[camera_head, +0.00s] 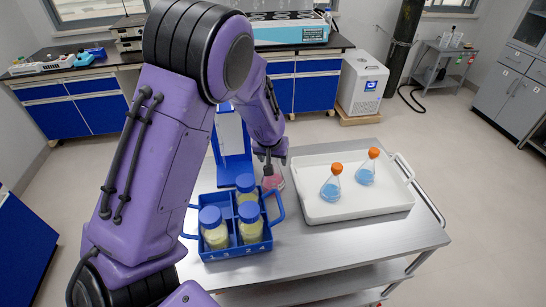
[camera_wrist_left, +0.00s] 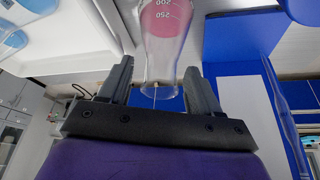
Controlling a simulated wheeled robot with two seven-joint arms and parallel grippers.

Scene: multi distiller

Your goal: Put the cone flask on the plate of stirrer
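The cone flask with pink liquid (camera_head: 273,182) is on the metal table, between the blue rack and the white tray. In the left wrist view the flask (camera_wrist_left: 160,45) appears upside down, with its clear neck between my fingers. My left gripper (camera_head: 268,160) is above the flask, pointing down. Its two fingers (camera_wrist_left: 158,80) are apart on either side of the neck, and gaps show at both sides. A blue stand with a pale upright part (camera_head: 231,135), likely the stirrer, is behind the rack; my arm partly covers it, and its plate is not clear. My right gripper is out of view.
A blue rack (camera_head: 236,249) holds several blue-capped bottles close in front of the flask. A white tray (camera_head: 330,211) at right holds two orange-capped flasks (camera_head: 331,187) with blue liquid. Bare tabletop (camera_head: 350,245) shows at the front right.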

